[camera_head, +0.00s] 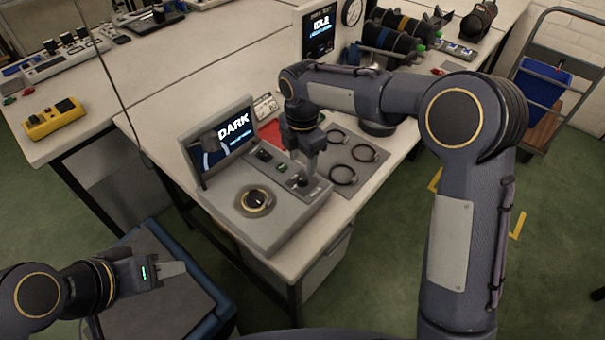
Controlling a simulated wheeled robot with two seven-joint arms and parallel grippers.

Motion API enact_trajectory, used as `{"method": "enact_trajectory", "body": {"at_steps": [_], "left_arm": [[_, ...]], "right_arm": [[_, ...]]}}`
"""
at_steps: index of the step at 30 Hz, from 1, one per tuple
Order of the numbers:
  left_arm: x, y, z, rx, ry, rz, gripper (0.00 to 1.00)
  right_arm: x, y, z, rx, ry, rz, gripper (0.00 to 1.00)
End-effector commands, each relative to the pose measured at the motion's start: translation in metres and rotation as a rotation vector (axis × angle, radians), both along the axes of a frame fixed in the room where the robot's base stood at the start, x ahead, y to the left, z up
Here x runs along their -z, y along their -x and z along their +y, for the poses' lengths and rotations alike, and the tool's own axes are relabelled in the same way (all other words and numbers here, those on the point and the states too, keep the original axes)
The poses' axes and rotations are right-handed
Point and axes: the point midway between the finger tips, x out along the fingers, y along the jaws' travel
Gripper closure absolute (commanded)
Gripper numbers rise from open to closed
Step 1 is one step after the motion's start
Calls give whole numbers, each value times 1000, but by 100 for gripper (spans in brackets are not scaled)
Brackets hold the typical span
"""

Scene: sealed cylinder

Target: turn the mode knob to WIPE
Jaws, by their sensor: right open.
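A grey console (245,233) stands on the near end of the white bench, with a tilted screen (232,136) reading DARK. On its top are a large round dark knob with a yellow ring (256,200) and a smaller dark knob (299,183) on a side panel. I cannot read which knob is the mode knob, nor any WIPE mark. My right gripper (309,166) points down, open, just above the smaller knob and partly covers it; contact cannot be told. My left gripper (177,269) is low at the left, away from the console; its fingers overlap in view.
Several black rings (342,174) lie on a grey plate right of the console. A yellow box (54,118) sits on the left bench. A trolley (550,85) stands at the right.

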Motion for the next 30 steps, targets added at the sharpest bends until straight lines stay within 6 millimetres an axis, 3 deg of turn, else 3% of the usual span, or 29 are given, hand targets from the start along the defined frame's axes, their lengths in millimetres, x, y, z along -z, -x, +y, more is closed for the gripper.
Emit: {"method": "enact_trajectory", "body": {"at_steps": [9,21,30], "left_arm": [[-2,0,0,0,0,0,64],[-2,0,0,0,0,0,64],[-2,0,0,0,0,0,64]], "right_arm": [[48,0,-1,2,1,2,51],[57,0,-1,4,-1,-1,51],[57,0,-1,4,-1,0,91]]}}
